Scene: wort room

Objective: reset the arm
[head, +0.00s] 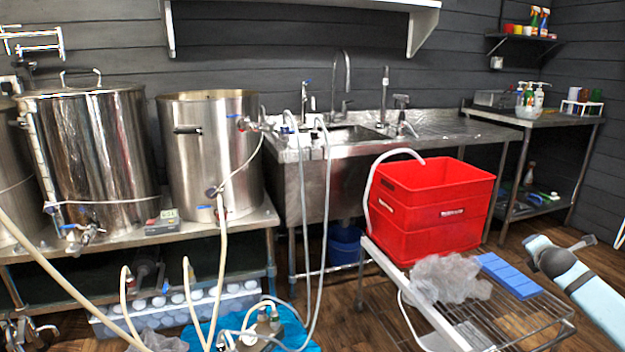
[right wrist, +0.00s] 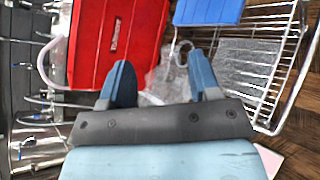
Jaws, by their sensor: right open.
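My right arm (head: 590,300) comes in at the right edge of the head view, beside the wire cart. In the right wrist view my right gripper (right wrist: 161,82) is open, with its two blue-grey fingers spread apart. Nothing is held between them. Below the fingers in that view lie the red crate (right wrist: 118,40), crumpled clear plastic (right wrist: 166,80) and the blue block (right wrist: 208,10). My left gripper does not show in either view.
The wire cart (head: 540,318) carries the red crate (head: 432,208), a clear plastic bag (head: 447,278) and a blue block (head: 508,276). Steel kettles (head: 95,150) with hoses stand at left. A sink bench (head: 350,150) and a side table (head: 535,118) stand behind. Wooden floor is bare right of the cart.

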